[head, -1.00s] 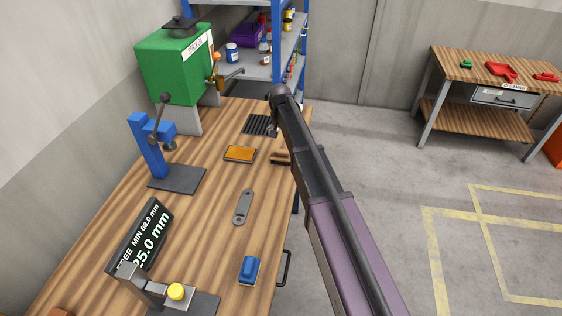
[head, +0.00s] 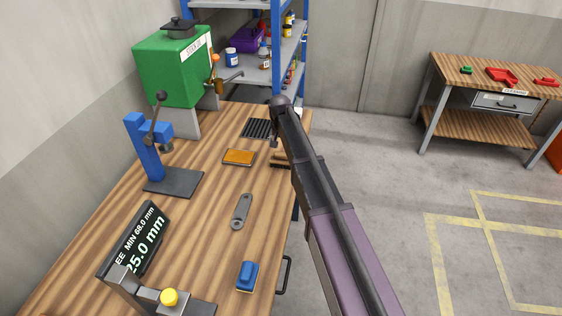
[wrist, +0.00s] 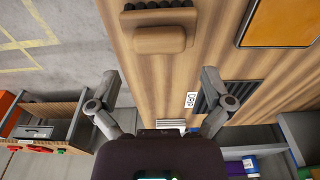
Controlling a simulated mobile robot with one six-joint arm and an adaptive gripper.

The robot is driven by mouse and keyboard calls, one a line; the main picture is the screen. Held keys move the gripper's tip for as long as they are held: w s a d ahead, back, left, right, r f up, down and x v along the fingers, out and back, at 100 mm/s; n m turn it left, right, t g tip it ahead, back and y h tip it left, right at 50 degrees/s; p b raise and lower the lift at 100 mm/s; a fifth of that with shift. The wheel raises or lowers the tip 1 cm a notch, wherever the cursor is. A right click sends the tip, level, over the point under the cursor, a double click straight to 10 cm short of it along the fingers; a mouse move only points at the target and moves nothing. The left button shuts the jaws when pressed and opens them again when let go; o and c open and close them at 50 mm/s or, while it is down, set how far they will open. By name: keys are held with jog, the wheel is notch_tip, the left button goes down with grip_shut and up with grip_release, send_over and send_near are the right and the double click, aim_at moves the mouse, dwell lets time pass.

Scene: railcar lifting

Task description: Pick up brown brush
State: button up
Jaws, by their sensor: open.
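The brown brush (wrist: 158,39) lies on the wooden workbench near its edge, at the top of the wrist view. It has a light wooden body and a row of dark bristles. In the head view the brush (head: 279,161) is partly hidden behind my arm. My gripper (wrist: 158,76) is open and empty in the wrist view, its fingers spread wide. The brush is beyond the fingertips and between their lines, apart from them. In the head view my gripper is mostly hidden by the arm.
A blue press (head: 146,150) and a green cabinet (head: 172,68) stand at left. Open floor lies right.

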aim_at(282, 153)
jog(key=shift+w+f+b, duration=0.15)
jog(key=shift+f+b, duration=1.15)
jog(key=shift+w+f+b, duration=0.1)
jog(key=shift+f+b, duration=1.2)
jog(key=shift+c, duration=0.2)
jog(key=c, duration=0.9)
